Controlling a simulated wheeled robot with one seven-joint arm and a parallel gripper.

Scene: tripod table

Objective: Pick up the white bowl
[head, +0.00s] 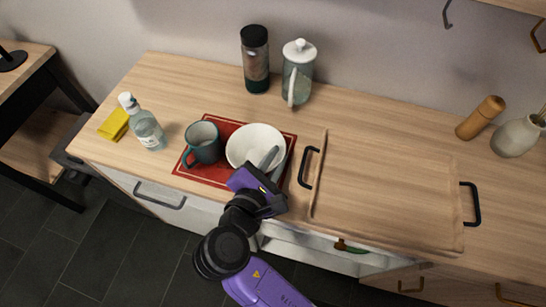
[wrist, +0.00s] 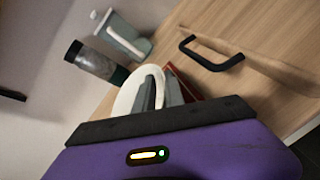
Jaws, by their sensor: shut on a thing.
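The white bowl (head: 252,142) is on the right part of a red tray (head: 219,178) on the wooden counter. My gripper (head: 269,160) reaches it from the front and is shut on its near right rim. In the wrist view my gripper's fingers (wrist: 154,94) stand against the bowl (wrist: 126,97), partly hidden by the purple gripper body. Whether the bowl touches the tray is hard to tell.
A teal mug (head: 205,142) stands on the tray left of the bowl. A clear bottle (head: 149,130) and yellow sponge (head: 114,123) are farther left. A dark-lidded jar (head: 255,62) and a pitcher (head: 298,75) stand behind. A wooden board (head: 385,195) with black handles lies right.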

